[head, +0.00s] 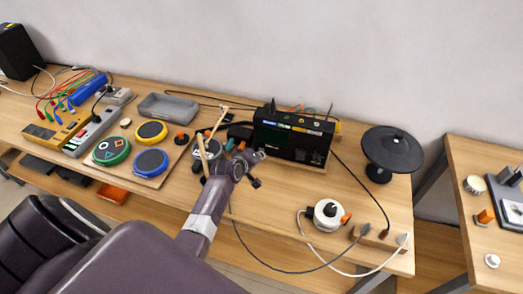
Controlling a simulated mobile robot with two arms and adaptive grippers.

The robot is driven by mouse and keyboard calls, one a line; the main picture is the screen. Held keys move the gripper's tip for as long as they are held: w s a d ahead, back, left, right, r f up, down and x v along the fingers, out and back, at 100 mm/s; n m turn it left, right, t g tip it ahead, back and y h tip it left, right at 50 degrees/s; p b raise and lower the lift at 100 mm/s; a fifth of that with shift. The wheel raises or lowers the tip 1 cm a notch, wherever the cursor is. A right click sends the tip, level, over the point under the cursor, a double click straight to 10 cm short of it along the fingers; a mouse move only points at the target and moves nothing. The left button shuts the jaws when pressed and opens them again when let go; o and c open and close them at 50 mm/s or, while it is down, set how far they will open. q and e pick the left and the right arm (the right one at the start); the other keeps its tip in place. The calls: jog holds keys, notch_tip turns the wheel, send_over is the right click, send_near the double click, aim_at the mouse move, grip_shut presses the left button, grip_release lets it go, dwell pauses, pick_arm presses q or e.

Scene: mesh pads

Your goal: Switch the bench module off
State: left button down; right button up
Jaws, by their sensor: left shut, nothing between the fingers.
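The bench module looks to be the black box (290,138) with coloured labels along its top edge, standing at the back of the wooden bench right of centre. Its switch is too small to make out. My left gripper (259,156) is shut and empty, just in front of the module's lower left corner. I cannot tell whether it touches the module. My left wrist and forearm hide part of the bench in front. My right gripper is out of view.
Drumsticks (205,158) and a grey tray (168,107) lie left of my gripper. Round coloured pads (151,162) sit further left. A black cymbal pad (392,150) stands right. A white round device (328,215) with cables lies front right.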

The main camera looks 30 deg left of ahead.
pick_arm(q)
jog(key=s+p, duration=0.1)
jog(key=s, duration=0.1)
jog(key=s+d+p, duration=0.1)
jog(key=s, duration=0.1)
jog(key=shift+s+r+p, duration=0.15)
jog(key=shift+p, duration=0.25)
jog(key=shift+s+d+p, duration=0.15)
jog(key=shift+s+p, duration=0.2)
jog(key=shift+s, duration=0.3)
